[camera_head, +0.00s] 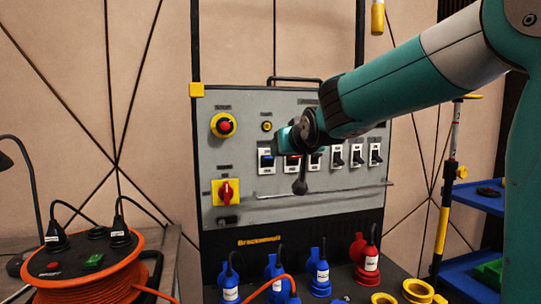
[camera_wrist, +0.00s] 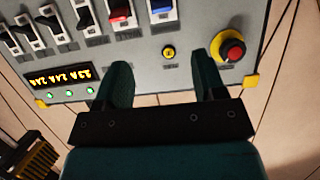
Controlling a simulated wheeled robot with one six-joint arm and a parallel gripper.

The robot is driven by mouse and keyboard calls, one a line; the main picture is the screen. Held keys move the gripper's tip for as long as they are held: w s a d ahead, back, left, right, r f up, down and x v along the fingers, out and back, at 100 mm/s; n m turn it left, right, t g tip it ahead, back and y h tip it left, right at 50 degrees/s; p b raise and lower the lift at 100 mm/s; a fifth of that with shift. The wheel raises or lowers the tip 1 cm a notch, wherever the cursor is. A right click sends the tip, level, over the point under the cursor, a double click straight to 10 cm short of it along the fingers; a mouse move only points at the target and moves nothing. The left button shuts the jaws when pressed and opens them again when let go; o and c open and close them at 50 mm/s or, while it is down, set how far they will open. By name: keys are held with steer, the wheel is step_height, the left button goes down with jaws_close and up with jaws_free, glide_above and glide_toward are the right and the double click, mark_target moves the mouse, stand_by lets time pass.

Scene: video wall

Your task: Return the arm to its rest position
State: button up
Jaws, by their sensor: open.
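My arm (camera_head: 405,85) reaches in from the right in the head view, its end in front of the grey control panel (camera_head: 243,105). My gripper (camera_head: 285,138) is partly hidden by my wrist there, over the upper edge of the switch row. In the wrist view my gripper (camera_wrist: 161,68) shows two dark green fingers spread apart with nothing between them. The panel (camera_wrist: 140,55) lies beyond the fingertips. A small yellow button (camera_wrist: 168,52) shows between the fingers, and a red emergency stop (camera_wrist: 232,50) on a yellow base is right of them. I cannot tell whether the fingers touch the panel.
The panel has a blue switch (camera_head: 266,160), a red one and several black ones, and a red rotary knob (camera_head: 227,192). Blue and red plugs (camera_head: 367,262) stand below. An orange cable reel (camera_head: 92,268) is at left, blue shelves (camera_head: 480,200) at right.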

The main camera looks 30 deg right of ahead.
steer(key=s+a+f+n+g+y, duration=0.25)
steer(key=s+a+f, duration=0.25)
steer(key=a, duration=0.3)
steer(key=s+a+f+n+g+y, duration=0.25)
steer(key=s+a+f, duration=0.2)
steer(key=a, duration=0.25)
steer(key=s+a+f+n+g+y, duration=0.25)
steer(key=s+a+f+g, duration=0.2)
steer(key=s, duration=0.55)
steer(key=s+a+f+n+g+y, duration=0.1)
steer(key=s+a+f+n+g, duration=0.3)
steer(key=s, duration=0.6)
step_height(320, 180, up, 13)
steer(key=a+m+p, duration=0.1)
steer(key=p, duration=1.1)
steer(key=shift+s+r+p, duration=0.15)
steer(key=shift+s+p, duration=0.05)
steer(key=shift+p, duration=0.2)
steer(key=shift+h, duration=0.25)
steer(key=shift+d, duration=0.1)
